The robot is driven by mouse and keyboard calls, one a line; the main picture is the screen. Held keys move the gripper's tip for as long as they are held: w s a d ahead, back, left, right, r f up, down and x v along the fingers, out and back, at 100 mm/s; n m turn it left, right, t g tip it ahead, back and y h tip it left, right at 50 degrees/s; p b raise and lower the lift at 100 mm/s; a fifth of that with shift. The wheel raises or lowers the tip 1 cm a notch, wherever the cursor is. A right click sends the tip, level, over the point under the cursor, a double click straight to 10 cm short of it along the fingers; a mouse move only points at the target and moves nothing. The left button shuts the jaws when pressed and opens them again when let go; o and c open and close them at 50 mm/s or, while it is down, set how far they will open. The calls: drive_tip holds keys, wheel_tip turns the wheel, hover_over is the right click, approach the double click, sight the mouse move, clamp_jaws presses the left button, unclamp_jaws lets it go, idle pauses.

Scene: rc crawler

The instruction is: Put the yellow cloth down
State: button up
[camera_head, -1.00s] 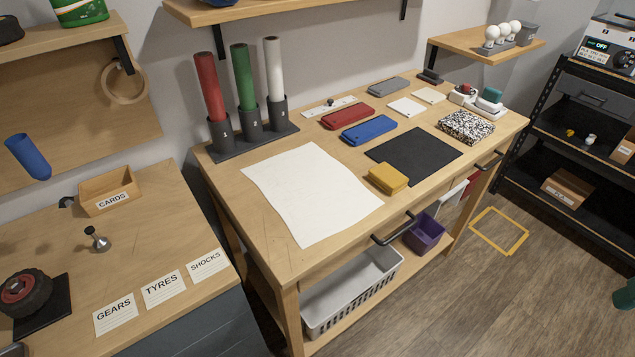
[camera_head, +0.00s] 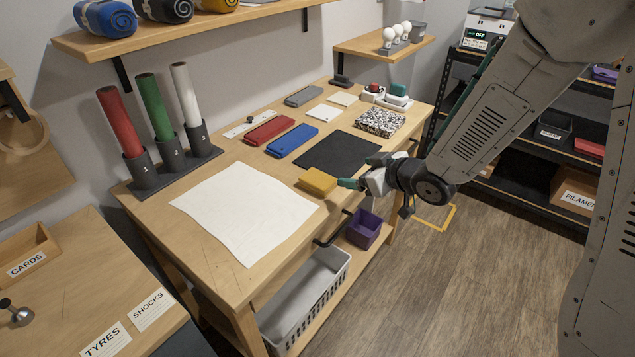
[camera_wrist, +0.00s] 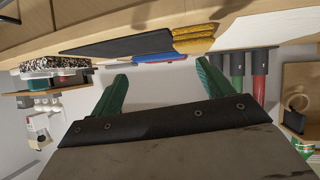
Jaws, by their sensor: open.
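The yellow cloth (camera_head: 318,181) is a small folded block lying flat on the wooden workbench (camera_head: 225,285). It sits between the black mat (camera_head: 338,152) and the white sheet (camera_head: 243,208). My gripper (camera_head: 364,172) is just right of the cloth, at the bench's front edge, with its green fingers apart and nothing between them. In the wrist view, the open fingers (camera_wrist: 162,72) show with empty space between them, and the cloth (camera_wrist: 194,38) appears upside down near the top, apart from both fingers.
A blue case (camera_head: 291,140) and a red case (camera_head: 268,130) lie behind the mat. Red, green and white rolls stand in a holder (camera_head: 178,172) at the back left. A drawer handle (camera_head: 330,232) juts from the bench front. A purple bin (camera_head: 364,229) sits below.

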sight(318, 178)
drive_tip(key=a+f+y, duration=0.1)
drive_tip(key=s+a+y, duration=0.1)
drive_tip(key=a, duration=0.1)
drive_tip(key=a+f+n+y, duration=0.1)
drive_tip(key=shift+s+a+f+g, duration=0.2)
drive_tip(key=shift+s+f+g, duration=0.1)
drive_tip(key=shift+g, duration=0.1)
drive_tip(key=shift+a+f, duration=0.1)
drive_tip(key=shift+a, duration=0.15)
drive_tip(key=x, duration=0.7)
drive_tip(key=shift+w+a+r, duration=0.15)
drive_tip(key=shift+w+r, duration=0.1)
drive_tip(key=shift+w, duration=0.15)
drive_tip(key=c, duration=1.1)
drive_tip(key=shift+r, duration=0.15)
